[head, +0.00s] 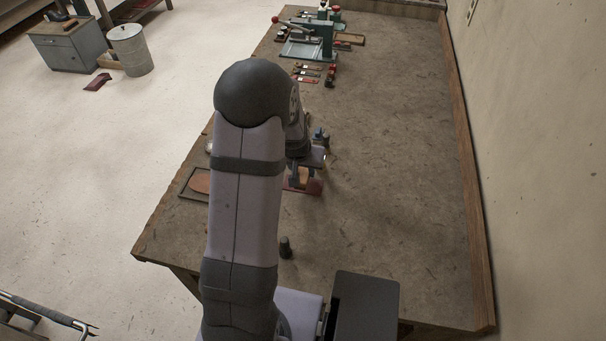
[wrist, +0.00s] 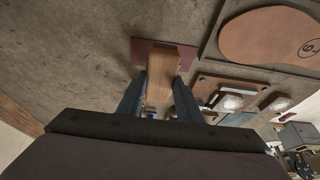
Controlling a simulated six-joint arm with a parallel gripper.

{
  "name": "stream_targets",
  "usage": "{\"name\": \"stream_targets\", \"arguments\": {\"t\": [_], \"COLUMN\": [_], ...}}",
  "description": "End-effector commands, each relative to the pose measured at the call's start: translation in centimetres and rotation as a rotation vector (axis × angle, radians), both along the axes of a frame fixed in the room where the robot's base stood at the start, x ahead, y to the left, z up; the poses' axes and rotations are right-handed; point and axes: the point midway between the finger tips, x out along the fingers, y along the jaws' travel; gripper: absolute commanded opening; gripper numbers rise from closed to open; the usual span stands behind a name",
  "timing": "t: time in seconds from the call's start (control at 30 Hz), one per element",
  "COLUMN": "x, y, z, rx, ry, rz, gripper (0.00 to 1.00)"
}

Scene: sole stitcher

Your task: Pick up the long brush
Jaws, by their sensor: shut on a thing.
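The long brush (wrist: 164,62) shows in the wrist view as a pale brown wooden bar between my two fingers. My gripper (wrist: 160,80) is shut on it, one dark finger on each side. The bar's far end overlaps a dark red flat piece (wrist: 143,55); I cannot tell whether it rests on it or hangs above it. In the head view, my gripper (head: 301,170) is low over the bench, just above a reddish piece (head: 313,188). My arm hides most of the brush there.
A tray (head: 184,187) with a brown sole lies left of my arm. A brown rack (wrist: 222,85) with pale round tops shows in the wrist view. A dark peg (head: 285,248) stands nearer. A green machine (head: 312,42) stands far back. The right bench (head: 395,150) is clear.

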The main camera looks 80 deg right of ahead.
Motion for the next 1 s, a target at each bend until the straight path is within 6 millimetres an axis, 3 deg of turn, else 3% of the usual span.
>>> {"name": "stream_targets", "arguments": {"t": [0.4, 0.83, 0.87, 0.93, 1.0], "x": [0.0, 0.0, 0.0, 0.0, 0.0], "y": [-0.1, 0.0, 0.0, 0.0, 0.0], "z": [6.0, 7.1, 7.1, 7.1, 7.1], "rx": [-0.004, -0.001, -0.001, -0.001, -0.001], "ry": [0.000, 0.000, 0.000, 0.000, 0.000], "rz": [0.001, 0.001, 0.001, 0.001, 0.001], "gripper": [0.05, 0.05, 0.30, 0.14, 0.14]}}
